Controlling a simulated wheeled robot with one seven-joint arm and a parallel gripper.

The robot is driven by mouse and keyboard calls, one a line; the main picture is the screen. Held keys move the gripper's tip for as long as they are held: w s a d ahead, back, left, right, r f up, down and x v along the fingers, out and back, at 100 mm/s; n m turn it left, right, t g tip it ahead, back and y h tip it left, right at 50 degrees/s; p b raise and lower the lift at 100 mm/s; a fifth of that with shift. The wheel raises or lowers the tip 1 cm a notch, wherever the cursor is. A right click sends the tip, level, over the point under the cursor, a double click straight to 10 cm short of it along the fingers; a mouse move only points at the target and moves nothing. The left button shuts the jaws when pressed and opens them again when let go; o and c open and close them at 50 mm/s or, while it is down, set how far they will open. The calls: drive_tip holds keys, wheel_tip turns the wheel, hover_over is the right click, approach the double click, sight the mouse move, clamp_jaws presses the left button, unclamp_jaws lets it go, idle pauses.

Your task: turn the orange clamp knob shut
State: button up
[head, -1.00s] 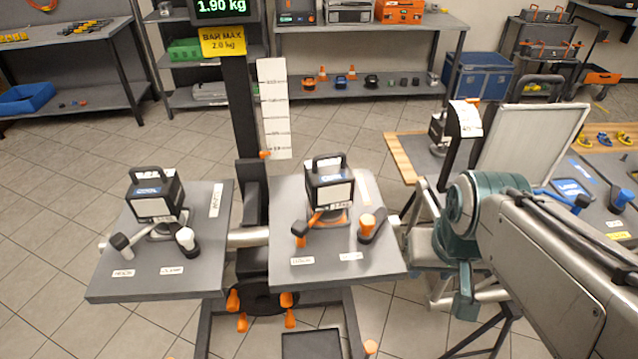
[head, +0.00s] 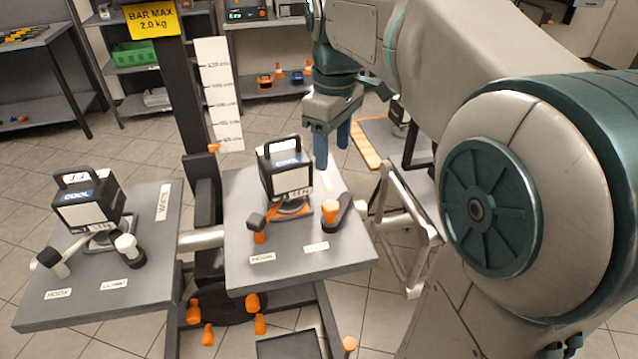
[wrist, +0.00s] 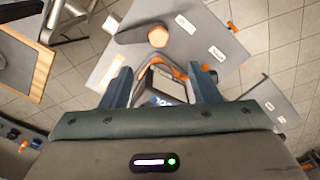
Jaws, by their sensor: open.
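The orange clamp knob (head: 330,211) sits on a dark lever on the right grey plate (head: 300,262), right of a black box-shaped lamp (head: 286,172). My gripper (head: 332,157) is open and empty, its blue fingers pointing down near the plate's back right edge, behind and above the knob and apart from it in the head view. In the wrist view an orange knob (wrist: 158,37) shows beyond the open fingers, and the lamp (wrist: 165,86) lies in the gap between them. I cannot tell the fingers' height above the plate.
An orange-and-black hook lever (head: 259,232) stands left of the knob. A left plate (head: 95,290) carries a similar lamp (head: 88,200) and white-tipped levers. A dark post with a scale board (head: 220,95) rises between the plates. A metal frame (head: 410,235) stands right of the plate.

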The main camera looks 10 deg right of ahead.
sight(330, 205)
drive_tip(key=f, duration=0.4)
drive_tip(key=f+b, duration=0.1)
drive_tip(key=f, duration=0.8)
drive_tip(key=shift+w+d+f, duration=0.1)
drive_tip(key=shift+w+f, duration=0.15)
drive_tip(key=shift+f, duration=0.1)
clamp_jaws()
drive_tip(key=shift+n, duration=0.3)
